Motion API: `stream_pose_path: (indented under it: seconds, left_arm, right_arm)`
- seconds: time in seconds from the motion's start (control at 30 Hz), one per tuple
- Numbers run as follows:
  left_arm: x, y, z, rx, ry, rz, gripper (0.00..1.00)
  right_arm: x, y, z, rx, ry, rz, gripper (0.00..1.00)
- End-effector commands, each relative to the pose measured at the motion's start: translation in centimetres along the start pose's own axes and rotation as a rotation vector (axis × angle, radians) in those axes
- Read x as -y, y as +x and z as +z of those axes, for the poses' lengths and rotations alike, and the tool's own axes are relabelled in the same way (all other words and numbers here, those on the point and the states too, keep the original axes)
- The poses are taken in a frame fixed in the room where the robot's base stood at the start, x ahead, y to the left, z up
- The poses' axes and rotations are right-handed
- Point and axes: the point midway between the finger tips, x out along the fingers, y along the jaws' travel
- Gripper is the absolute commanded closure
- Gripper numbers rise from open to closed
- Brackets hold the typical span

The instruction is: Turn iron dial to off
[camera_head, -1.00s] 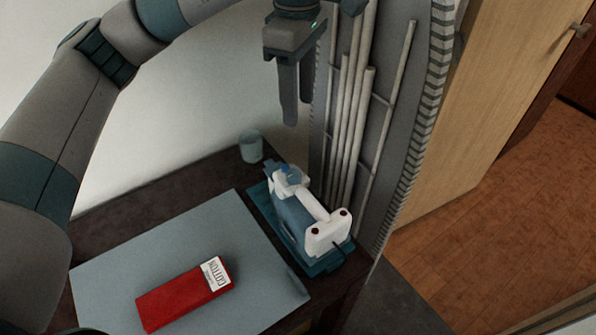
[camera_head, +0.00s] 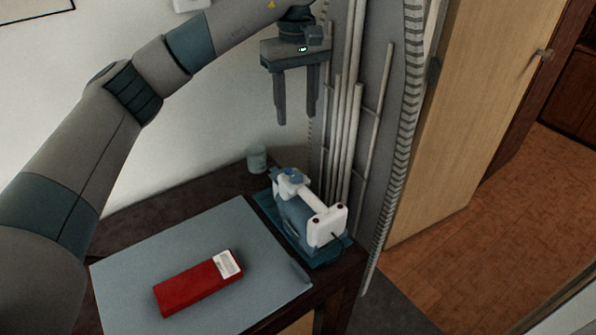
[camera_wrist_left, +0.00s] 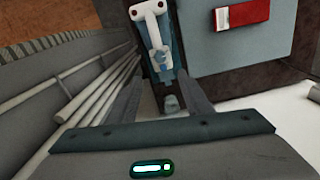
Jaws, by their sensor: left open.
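The iron (camera_head: 299,222) is blue with a white handle and stands on a blue base (camera_head: 330,250) on the dark table. It also shows in the left wrist view (camera_wrist_left: 151,25), near the top centre. A small blue part that may be the dial (camera_head: 291,174) sits at the handle's far end; its setting cannot be read. My left gripper (camera_head: 297,119) is open and empty, fingers pointing down, above and apart from the iron. In the left wrist view its two fingers (camera_wrist_left: 162,95) stand apart with the iron beyond them. My right gripper is not in view.
A grey cup (camera_head: 257,161) stands behind the iron. A red box (camera_head: 198,288) lies on a blue-grey mat (camera_head: 135,285). Upright pale rods (camera_head: 354,140) on a grey panel stand close right of the iron and gripper. A wooden door (camera_head: 470,130) is farther right.

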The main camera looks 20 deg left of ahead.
Motion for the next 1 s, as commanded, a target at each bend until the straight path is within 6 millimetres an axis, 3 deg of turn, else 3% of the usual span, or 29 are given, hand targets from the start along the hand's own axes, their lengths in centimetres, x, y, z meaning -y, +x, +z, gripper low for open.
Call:
stream_pose_path:
  seconds: [0.27,0.47,0.87,1.0]
  left_arm:
    - [0.0,0.6,0.1,0.002,0.001,-0.001,0.55]
    - [0.0,2.3,0.1,0.003,0.001,-0.001,0.55]
    - [0.0,8.1,0.2,0.004,0.001,-0.002,0.55]
    - [0.1,10.4,0.1,0.004,0.000,-0.004,0.55]
  right_arm:
    - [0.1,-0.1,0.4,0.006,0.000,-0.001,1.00]
    - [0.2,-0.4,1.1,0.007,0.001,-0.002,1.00]
    - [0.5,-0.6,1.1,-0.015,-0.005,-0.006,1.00]
    - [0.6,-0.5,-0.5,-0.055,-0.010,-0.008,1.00]
